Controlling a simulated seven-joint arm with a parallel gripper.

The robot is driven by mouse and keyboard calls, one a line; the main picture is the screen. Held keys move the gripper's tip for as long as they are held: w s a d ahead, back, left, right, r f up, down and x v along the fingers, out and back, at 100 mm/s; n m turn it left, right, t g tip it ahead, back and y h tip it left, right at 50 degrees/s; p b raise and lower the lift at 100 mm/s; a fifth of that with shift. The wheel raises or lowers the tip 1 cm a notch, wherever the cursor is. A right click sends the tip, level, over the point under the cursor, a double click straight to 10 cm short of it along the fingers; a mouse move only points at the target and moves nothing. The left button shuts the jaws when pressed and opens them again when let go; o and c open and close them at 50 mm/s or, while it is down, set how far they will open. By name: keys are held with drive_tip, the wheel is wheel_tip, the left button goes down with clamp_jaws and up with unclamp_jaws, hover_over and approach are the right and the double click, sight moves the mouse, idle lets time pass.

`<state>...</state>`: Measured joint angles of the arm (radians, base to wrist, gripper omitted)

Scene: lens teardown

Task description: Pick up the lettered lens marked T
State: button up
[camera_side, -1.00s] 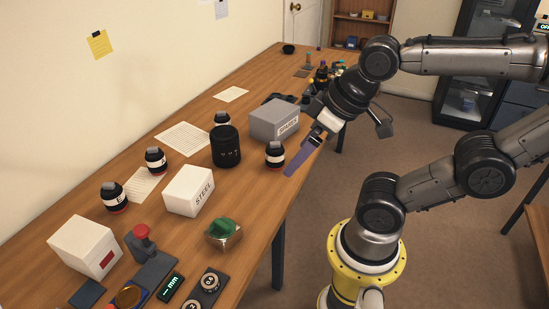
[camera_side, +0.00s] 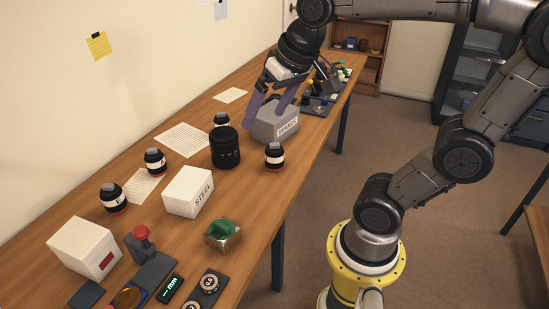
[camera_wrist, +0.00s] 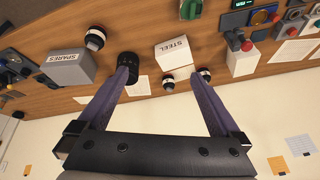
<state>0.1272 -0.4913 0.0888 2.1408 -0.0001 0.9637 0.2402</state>
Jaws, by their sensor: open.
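Several small black lenses with white bands stand on the wooden bench; I cannot read a letter on any, so I cannot tell which is T. In the side view one stands front right (camera_side: 274,156), one behind the black barrel (camera_side: 222,119), one further left (camera_side: 155,161) and one furthest left (camera_side: 114,198). The wrist view shows one by the bench edge (camera_wrist: 94,38) and two beyond the fingertips (camera_wrist: 168,82) (camera_wrist: 204,76). My gripper (camera_side: 263,121) is open and empty, its purple fingers spread near the grey SPARES box; it also shows in the wrist view (camera_wrist: 159,76).
The tall black barrel (camera_side: 225,148) stands mid-bench between the grey SPARES box (camera_side: 265,125) and white STEEL box (camera_side: 189,190). A white box (camera_side: 85,247), a red-knobbed device (camera_side: 146,255) and a green-topped block (camera_side: 222,236) stand near. Paper sheets (camera_side: 183,138) lie along the wall.

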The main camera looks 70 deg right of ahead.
drive_tip(key=w+d+f+m+g, duration=0.1)
drive_tip(key=w+d+m, duration=0.2)
drive_tip(key=w+d, duration=0.3)
drive_tip(key=m+g, duration=0.4)
drive_tip(key=m, duration=0.1)
hover_over(274, 147)
drive_tip(key=shift+y, duration=0.3)
drive_tip(key=f, duration=1.4)
drive_tip(key=shift+w+d+f, duration=0.1)
drive_tip(key=shift+w+d, duration=0.1)
drive_tip(key=shift+d, duration=0.15)
wheel_tip(274, 147, down, 14)
drive_tip(key=shift+s+d+r, duration=0.1)
drive_tip(key=shift+r, duration=0.15)
drive_tip(key=shift+r, duration=0.1)
clamp_jaws()
